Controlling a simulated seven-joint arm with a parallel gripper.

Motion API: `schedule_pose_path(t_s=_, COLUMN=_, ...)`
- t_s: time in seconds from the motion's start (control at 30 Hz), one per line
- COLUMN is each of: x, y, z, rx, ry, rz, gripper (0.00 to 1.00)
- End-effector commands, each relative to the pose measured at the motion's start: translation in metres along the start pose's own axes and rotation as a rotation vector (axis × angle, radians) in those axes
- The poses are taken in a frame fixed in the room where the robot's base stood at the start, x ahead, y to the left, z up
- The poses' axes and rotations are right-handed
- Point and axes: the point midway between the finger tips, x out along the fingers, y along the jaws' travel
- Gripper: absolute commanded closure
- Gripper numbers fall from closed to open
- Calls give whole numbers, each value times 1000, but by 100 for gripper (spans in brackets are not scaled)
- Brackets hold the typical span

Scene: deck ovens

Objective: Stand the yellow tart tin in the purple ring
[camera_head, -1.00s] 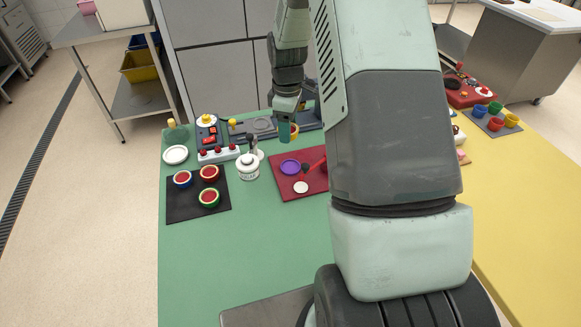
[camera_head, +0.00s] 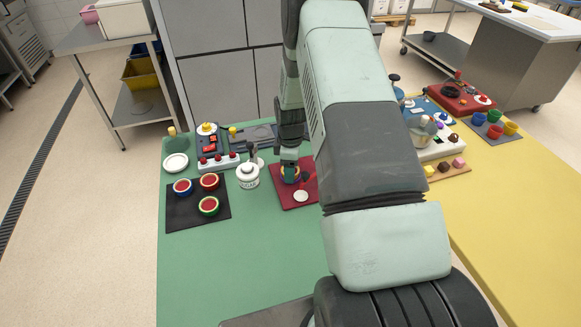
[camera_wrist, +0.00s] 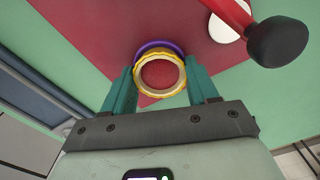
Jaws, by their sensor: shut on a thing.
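My gripper (camera_wrist: 160,88) is shut on the yellow tart tin (camera_wrist: 160,92), with one teal finger on each side of it. The tin has a scalloped yellow rim and a red middle. The purple ring (camera_wrist: 158,44) shows as an arc beyond the tin's far edge in the wrist view; the tin covers the rest of it. In the head view my gripper (camera_head: 289,174) is low over the red mat (camera_head: 299,203) and hides the ring. I cannot tell whether the tin is inside the ring or just above it.
A white jar (camera_head: 248,175) stands left of the mat. Several tins sit on a black mat (camera_head: 190,219). The green table front is clear.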

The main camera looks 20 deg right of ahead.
Motion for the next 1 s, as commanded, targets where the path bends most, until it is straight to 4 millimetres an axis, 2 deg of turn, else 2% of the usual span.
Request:
schedule_pose_path(t_s=0.3, x=3, y=0, z=0, rx=0, ry=0, rz=0, gripper=78)
schedule_pose_path(t_s=0.33, x=2, y=0, z=0, rx=0, ry=1, rz=1, gripper=37)
schedule_pose_path(t_s=0.47, x=2, y=0, z=0, rx=0, ry=0, rz=0, gripper=17)
schedule_pose_path(t_s=0.77, x=1, y=0, z=0, rx=0, ry=0, rz=1, gripper=16)
schedule_pose_path(t_s=0.87, x=-7, y=1, z=0, rx=1, ry=1, rz=2, gripper=16)
schedule_pose_path(t_s=1.0, x=-30, y=1, z=0, rx=1, ry=2, rz=4, gripper=16)
